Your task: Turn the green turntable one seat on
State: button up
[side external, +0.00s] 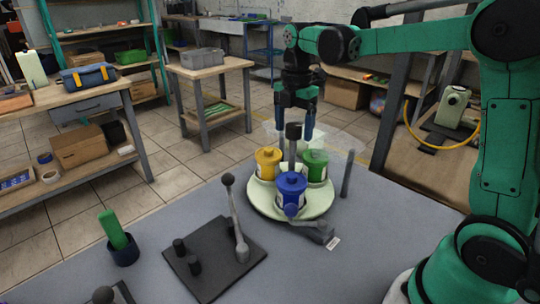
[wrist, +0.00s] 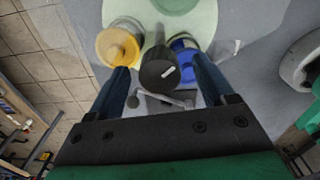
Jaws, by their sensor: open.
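The pale green round turntable (side external: 262,207) stands on the grey table and carries a yellow pot (side external: 267,164), a green pot (side external: 316,165) and a blue pot (side external: 291,190). A grey post with a black knob (side external: 293,131) rises from its middle. My gripper (side external: 295,137) is open over the turntable, pointing down, its blue fingers on either side of the knob. In the wrist view the knob (wrist: 160,70) shows between the apart fingers, with the yellow pot (wrist: 117,46) at left and the blue pot partly hidden behind it.
A grey upright peg (side external: 346,174) stands right of the turntable. Front left are a ball-topped lever (side external: 236,220) on a black plate (side external: 210,265) and a green stick (side external: 112,229) in a dark cup.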

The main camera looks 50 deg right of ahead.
grip_shut()
jog(key=shift+n, duration=5.6)
grip_release()
jog(key=shift+r, duration=0.15)
jog(key=shift+r, duration=2.7)
